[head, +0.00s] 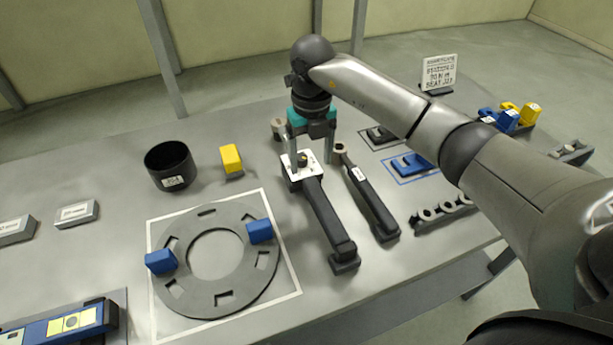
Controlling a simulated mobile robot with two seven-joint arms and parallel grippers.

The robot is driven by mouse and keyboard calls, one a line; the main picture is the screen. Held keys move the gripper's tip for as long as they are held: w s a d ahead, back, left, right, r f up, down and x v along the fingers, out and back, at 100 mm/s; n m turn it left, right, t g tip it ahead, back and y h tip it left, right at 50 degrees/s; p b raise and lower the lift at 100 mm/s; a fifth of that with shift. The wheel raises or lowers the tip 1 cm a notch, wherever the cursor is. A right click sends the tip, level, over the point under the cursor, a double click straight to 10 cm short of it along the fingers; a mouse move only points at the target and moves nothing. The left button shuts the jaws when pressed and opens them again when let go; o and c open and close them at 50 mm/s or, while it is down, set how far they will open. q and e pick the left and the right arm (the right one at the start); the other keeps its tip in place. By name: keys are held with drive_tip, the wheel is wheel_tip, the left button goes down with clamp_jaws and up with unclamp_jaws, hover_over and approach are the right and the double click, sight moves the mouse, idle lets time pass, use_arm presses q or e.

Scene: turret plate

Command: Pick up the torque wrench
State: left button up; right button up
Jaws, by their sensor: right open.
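Two long dark wrench-like tools lie side by side near the middle of the table. The left one (322,212) has a white square plate with a dark knob at its far end and a thick handle towards the front edge. The right one (367,192) has a round grey head and a small white label. I cannot read which is the torque wrench. My right gripper (311,166) points down, open, over the far end of the left tool, with its fingers apart around the white plate area. I cannot tell if they touch it. My left gripper is out of view.
A grey ring plate (175,245) with two blue blocks lies in a white square on the left. A black cup (170,165) and a yellow block (231,158) stand behind it. A rack (442,213) of rings is right of the tools. A sign (439,72) stands at the back.

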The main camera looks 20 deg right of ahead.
sight(313, 183)
wheel_tip(313, 183, down, 3)
drive_tip(key=shift+r, duration=0.15)
drive_tip(key=shift+f, duration=0.45)
drive_tip(key=f, duration=0.2)
drive_tip(key=s+f, duration=0.1)
drive_tip(key=f, duration=0.1)
drive_tip(key=shift+f, duration=0.45)
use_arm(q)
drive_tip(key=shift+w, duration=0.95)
use_arm(e)
drive_tip(key=c, duration=0.3)
clamp_jaws()
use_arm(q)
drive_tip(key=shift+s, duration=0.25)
